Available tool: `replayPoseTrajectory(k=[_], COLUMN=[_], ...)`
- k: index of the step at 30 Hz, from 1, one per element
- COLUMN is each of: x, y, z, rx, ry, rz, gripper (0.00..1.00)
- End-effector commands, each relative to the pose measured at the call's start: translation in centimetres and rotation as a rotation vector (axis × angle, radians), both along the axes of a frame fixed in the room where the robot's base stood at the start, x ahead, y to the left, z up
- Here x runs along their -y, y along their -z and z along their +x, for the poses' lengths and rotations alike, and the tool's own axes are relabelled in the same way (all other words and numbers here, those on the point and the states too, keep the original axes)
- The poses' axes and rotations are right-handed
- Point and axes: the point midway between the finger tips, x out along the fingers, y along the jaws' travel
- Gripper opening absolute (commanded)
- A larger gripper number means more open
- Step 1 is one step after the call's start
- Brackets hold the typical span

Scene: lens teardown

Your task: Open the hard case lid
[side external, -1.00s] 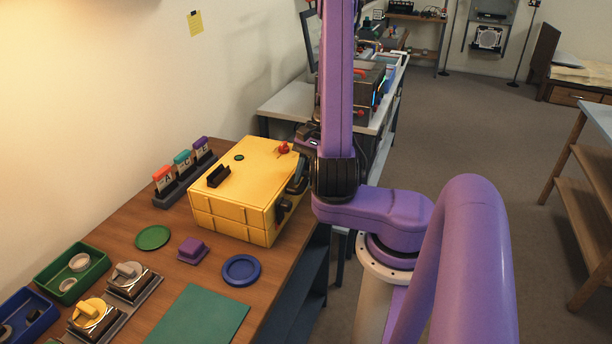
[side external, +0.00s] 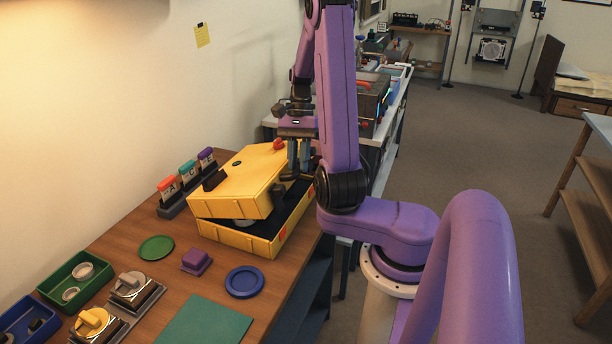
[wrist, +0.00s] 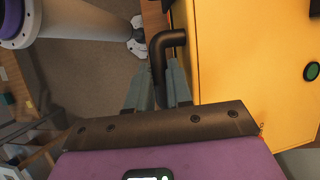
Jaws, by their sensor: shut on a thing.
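The yellow hard case (side external: 240,238) stands on the wooden bench, its lid (side external: 242,180) tilted part way up. The lid's side facing my arm is raised and the side near the wall is low. Part of the dark inside shows, with a pale round thing in it. My gripper (side external: 298,172) is at the raised side of the lid. In the wrist view my gripper (wrist: 160,95) is shut on a dark bent handle (wrist: 167,42) beside the yellow lid (wrist: 240,60). The fingertips' exact contact is partly hidden.
Lettered cards (side external: 187,178) stand in a rack behind the case. A green disc (side external: 156,248), purple block (side external: 197,262) and blue ring (side external: 244,282) lie in front. A green tray (side external: 75,280) is at left. A teal mat (side external: 208,322) lies at the bench front.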

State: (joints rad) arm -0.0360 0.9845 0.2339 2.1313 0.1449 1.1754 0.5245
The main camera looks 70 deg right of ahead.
Motion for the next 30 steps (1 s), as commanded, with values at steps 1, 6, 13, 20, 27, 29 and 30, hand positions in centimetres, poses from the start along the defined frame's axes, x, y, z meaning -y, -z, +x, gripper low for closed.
replayPoseTrajectory(k=[1, 6, 13, 20, 27, 29, 30], x=[0.2, 0.2, 0.0, -0.2, -0.2, -0.2, -0.3], y=[-1.0, -4.3, -7.9, -10.2, -11.5, -11.7, -11.8], z=[0.7, 3.5, 8.2, 12.9, 17.3, 18.3, 19.0], rx=[0.009, 0.015, 0.019, 0.016, 0.013, 0.011, 0.011], ry=[-0.001, -0.002, -0.004, -0.006, -0.007, -0.008, -0.008], rz=[-0.009, -0.008, -0.005, 0.000, 0.001, 0.001, 0.000], gripper=[0.00, 0.00, 0.00, 0.00, 0.00, 0.00, 0.00])
